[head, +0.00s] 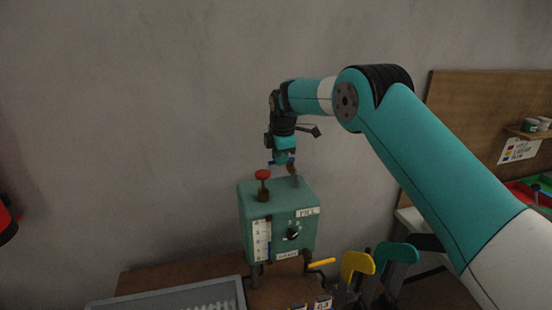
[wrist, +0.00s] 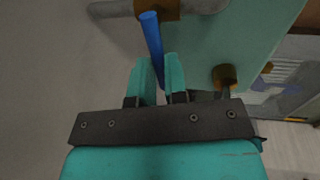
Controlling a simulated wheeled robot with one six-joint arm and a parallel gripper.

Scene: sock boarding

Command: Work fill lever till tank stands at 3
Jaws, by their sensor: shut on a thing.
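The green tank box (head: 270,225) stands on the bench, with a "FILL" label (head: 307,212) at its upper right. A white level gauge (head: 261,241) with marks is on its front; the level is too small to read. My gripper (head: 284,163) is above the box top. Its fingers (wrist: 158,78) are shut on the blue fill lever (wrist: 151,35), which sticks out past the fingertips in the wrist view. In the head view only a small bit of blue shows at the fingers. The lever's lower part is partly hidden.
A red knob (head: 262,175) rises from the box top, left of my gripper. A black dial (head: 292,233) is on the front. A yellow handle (head: 322,262) sticks out at lower right. A grey tray (head: 170,297) lies in front. Yellow (head: 356,264) and teal (head: 397,253) shapes stand to the right.

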